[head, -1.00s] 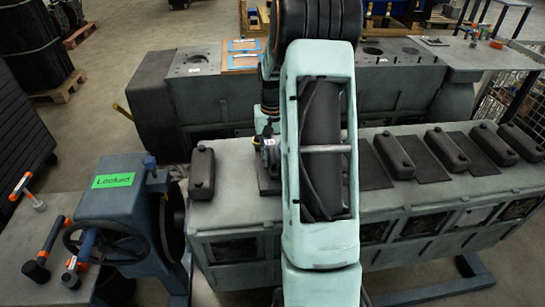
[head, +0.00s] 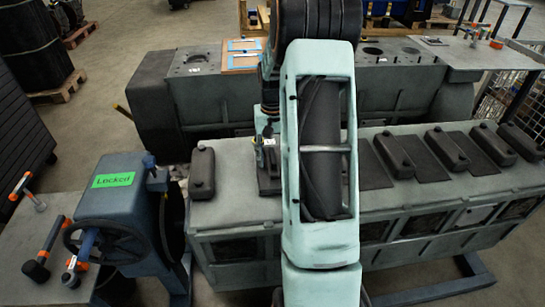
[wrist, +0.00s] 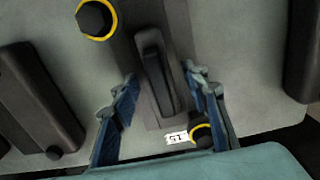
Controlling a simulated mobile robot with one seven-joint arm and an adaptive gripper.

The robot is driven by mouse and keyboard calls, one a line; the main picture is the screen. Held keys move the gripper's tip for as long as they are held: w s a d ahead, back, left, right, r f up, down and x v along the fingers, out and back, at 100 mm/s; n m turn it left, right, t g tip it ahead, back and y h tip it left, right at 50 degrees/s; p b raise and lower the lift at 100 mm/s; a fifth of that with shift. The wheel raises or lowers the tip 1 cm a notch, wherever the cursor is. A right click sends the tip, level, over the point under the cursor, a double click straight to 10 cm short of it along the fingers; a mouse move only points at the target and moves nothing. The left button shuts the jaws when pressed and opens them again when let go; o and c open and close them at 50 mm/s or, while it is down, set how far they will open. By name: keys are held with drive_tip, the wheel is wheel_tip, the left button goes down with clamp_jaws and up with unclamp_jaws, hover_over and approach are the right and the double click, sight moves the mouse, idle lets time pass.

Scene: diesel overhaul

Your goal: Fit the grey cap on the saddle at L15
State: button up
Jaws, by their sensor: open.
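The grey cap (wrist: 152,70) is a long dark block lying on a flat dark saddle pad (wrist: 185,112) in the wrist view. A white label (wrist: 176,138) is at the pad's near end; it reads upside down and is too small to be sure of. My gripper (wrist: 160,77) is open, with one blue finger on each side of the cap and a visible gap to it. In the head view the cap (head: 270,160) shows partly beside my arm on the engine block (head: 235,205), and my fingers are mostly hidden.
Black posts with yellow rings stand at the pad's far left (wrist: 95,19) and near right (wrist: 201,134). A dark block (head: 202,172) lies to the left; several more blocks and bare pads (head: 418,158) lie right. A blue stand with a "Locked" sign (head: 113,180) is at left.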

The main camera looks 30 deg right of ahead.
wheel_tip(320, 180, up, 12)
idle(0.5)
